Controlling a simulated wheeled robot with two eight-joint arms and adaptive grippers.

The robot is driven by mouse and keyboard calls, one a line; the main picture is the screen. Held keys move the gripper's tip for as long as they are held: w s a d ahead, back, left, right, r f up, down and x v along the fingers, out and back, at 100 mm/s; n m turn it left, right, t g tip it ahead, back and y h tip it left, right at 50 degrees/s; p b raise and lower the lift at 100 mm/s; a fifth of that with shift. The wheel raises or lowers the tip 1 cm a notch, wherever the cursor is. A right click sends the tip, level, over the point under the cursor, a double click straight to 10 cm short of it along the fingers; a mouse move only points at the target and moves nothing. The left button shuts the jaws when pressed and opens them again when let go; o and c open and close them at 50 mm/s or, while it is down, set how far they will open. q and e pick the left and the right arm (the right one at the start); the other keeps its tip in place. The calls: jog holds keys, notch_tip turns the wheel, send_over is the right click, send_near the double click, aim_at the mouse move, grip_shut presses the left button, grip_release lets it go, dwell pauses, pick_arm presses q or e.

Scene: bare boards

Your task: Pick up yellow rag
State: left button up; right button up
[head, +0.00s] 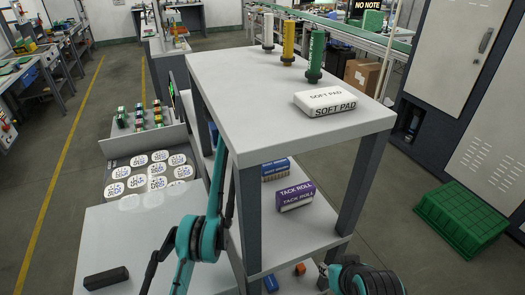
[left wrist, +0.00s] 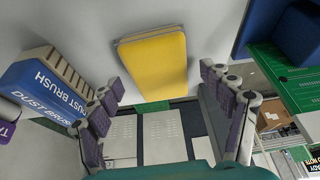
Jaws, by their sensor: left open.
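The yellow rag (left wrist: 153,65) is a flat, rounded yellow block with a grey edge. It lies on a grey shelf surface in the left wrist view. My left gripper (left wrist: 161,82) is open, with one finger on each side of the picture; the rag shows beyond and between the fingertips, apart from them. In the head view, my left arm reaches into the shelf unit; its gripper and the rag are hidden there. My right gripper (head: 324,274) is partly visible at the bottom of the head view; I cannot tell its opening.
A blue-and-white Dust Brush box (left wrist: 45,88) is beside the left finger. A blue object (left wrist: 298,32) is at upper right. The shelf unit (head: 240,95) has a Soft Pad pack (head: 330,100) on top and a Tack Roll box (head: 296,196) below. A green crate (head: 462,218) is on the floor.

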pick_arm(q)
jog(key=shift+f, duration=0.2)
dwell(0.3)
jog(key=c, duration=1.1)
jog(key=shift+c, duration=0.2)
jog(key=shift+r, duration=0.2)
